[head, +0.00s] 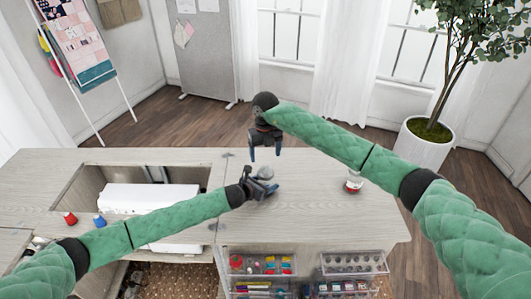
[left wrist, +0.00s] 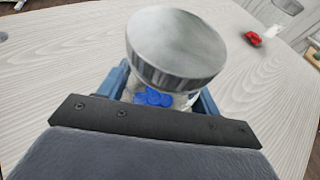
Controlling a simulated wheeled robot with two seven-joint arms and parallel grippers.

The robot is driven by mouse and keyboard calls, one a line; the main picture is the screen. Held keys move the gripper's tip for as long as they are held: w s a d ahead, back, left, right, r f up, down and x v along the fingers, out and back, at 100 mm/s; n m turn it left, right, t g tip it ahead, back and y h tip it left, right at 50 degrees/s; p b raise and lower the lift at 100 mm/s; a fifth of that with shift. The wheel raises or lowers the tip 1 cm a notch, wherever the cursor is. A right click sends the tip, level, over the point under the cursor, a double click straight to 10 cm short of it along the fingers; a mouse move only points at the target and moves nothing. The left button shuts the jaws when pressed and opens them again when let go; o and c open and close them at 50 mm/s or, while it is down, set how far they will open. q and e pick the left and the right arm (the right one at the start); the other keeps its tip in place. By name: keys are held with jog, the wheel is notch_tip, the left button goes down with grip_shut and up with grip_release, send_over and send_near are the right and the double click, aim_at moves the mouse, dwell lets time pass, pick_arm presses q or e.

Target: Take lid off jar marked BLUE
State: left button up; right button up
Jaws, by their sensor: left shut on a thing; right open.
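A clear jar with blue pieces inside (left wrist: 152,98) and a ribbed grey metal lid (left wrist: 177,45) stands between the blue fingers of my left gripper (left wrist: 163,92) in the left wrist view. The lid is on the jar. In the head view my left gripper (head: 262,187) is shut on this jar above the cabinet top, and the grey lid (head: 265,172) shows there. No lettering can be read on the jar. My right gripper (head: 265,152) is open and empty, fingers pointing down, a little behind and above the lid in the picture.
A second jar with red contents (head: 353,183) stands on the right of the cabinet top (head: 310,205). A white sewing machine (head: 150,197) lies in the left opening, with a red spool (head: 70,218) and a blue spool (head: 99,220) in front. Clear drawers (head: 354,262) hang below.

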aim_at(266, 171)
jog(key=m, duration=0.5)
jog(key=shift+m, duration=0.3)
jog(key=m, duration=0.5)
jog(key=shift+m, duration=0.3)
jog(key=m, duration=0.5)
jog(key=shift+m, duration=0.3)
jog(key=m, duration=0.5)
jog(key=shift+f, duration=4.05)
